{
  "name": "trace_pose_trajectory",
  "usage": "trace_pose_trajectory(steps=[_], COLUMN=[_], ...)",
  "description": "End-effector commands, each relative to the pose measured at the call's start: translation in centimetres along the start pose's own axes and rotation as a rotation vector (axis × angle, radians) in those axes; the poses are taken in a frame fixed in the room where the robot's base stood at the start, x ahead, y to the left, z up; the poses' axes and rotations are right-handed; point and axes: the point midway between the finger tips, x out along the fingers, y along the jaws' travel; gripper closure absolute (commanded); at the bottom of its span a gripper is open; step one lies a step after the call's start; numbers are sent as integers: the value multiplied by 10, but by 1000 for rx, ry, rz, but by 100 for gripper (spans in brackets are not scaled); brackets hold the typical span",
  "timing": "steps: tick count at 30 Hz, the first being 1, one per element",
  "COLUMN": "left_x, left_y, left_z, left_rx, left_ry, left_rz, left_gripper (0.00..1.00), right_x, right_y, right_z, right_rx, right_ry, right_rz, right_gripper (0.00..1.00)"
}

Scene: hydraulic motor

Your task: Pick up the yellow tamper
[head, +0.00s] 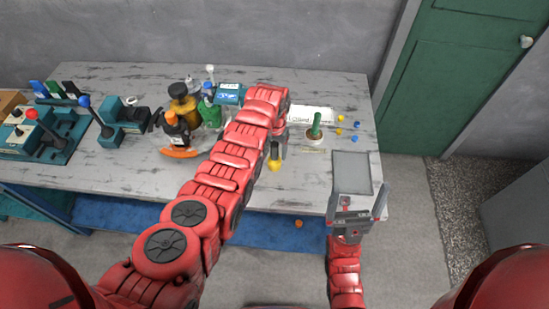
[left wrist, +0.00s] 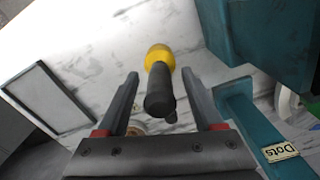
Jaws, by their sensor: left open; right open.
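The yellow tamper (head: 274,163) stands on the table near its front edge, with a dark handle pointing up. My left arm reaches over the table. Its gripper is mostly hidden behind the arm in the head view, just above and behind the tamper. In the left wrist view my left gripper (left wrist: 161,76) is open. The tamper's black handle (left wrist: 160,92) lies between its fingers, with the yellow head (left wrist: 159,55) beyond; I cannot tell whether the fingers touch it. My right gripper (head: 357,198) is open and empty at the table's right front edge.
A grey rectangular tray (head: 352,170) lies right of the tamper, beside my right gripper. A green-handled tool (head: 316,125) stands behind it. Several bottles, including a dark one (head: 184,100), stand to the left. A teal block (left wrist: 275,30) stands close beside my left gripper.

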Motion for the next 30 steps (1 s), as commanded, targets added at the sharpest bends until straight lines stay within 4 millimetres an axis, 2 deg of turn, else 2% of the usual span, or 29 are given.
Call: trace_pose_trajectory(steps=[8, 19, 30], left_x=[1, 1, 1], left_y=[0, 0, 0], left_z=[0, 0, 0], left_rx=[0, 0, 0], left_ry=[2, 1, 1], left_rz=[0, 0, -1], left_gripper=[32, 98, 100], right_x=[0, 0, 0], right_y=[0, 0, 0], right_z=[0, 0, 0], right_rx=[0, 0, 0], right_ry=[0, 0, 0], right_rz=[0, 0, 0], right_gripper=[0, 0, 0])
